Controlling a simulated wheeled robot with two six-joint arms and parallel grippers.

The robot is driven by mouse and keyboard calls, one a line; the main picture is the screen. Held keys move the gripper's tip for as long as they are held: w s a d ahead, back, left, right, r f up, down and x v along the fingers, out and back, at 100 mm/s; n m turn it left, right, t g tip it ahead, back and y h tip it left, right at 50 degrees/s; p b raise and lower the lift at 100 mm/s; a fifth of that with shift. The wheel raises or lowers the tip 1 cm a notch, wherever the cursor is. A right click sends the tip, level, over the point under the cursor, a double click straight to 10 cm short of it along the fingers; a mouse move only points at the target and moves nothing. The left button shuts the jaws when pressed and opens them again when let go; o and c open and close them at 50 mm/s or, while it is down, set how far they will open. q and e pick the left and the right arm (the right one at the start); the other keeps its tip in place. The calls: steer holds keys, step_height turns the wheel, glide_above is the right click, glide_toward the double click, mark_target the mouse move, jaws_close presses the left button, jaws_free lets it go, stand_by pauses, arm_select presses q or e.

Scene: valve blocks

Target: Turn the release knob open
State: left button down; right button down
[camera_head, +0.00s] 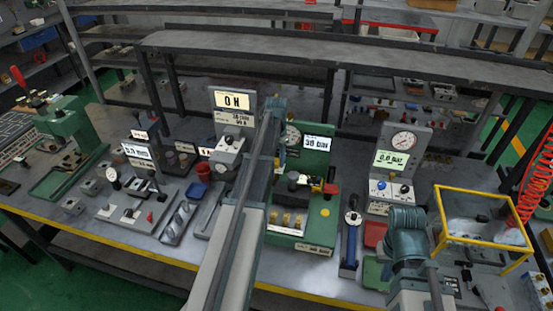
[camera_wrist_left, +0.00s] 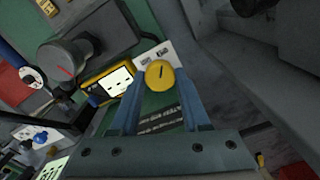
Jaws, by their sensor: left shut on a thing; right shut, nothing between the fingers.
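The release knob (camera_wrist_left: 160,73) is a round yellow knob with a short dark mark, in front of a small pale label plate (camera_wrist_left: 151,53) in the left wrist view. My left gripper (camera_wrist_left: 160,88) has its blue fingers on both sides of the knob and is shut on it. In the head view my left arm covers the knob, and the left gripper (camera_head: 277,118) is at the green test block (camera_head: 320,218). The block's display (camera_head: 317,143) reads 38 bar. My right gripper (camera_head: 405,222) is shut and empty, at the lower right; its fingertips are hard to make out.
A grey pedestal with a round gauge (camera_head: 403,141) and a 0.0 bar display stands to the right. A yellow-framed box (camera_head: 487,189) is beyond my right gripper. A green press (camera_head: 68,140) and small fixtures fill the left side. Free bench surface is narrow.

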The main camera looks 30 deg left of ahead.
mark_target(277, 161)
stand_by(0.3)
arm_select(q)
steer(key=shift+c, duration=1.9)
jaws_free()
step_height(277, 161, up, 14)
steer(key=p, duration=1.3)
steer(key=shift+p, duration=0.4)
steer(key=shift+f, duration=0.15)
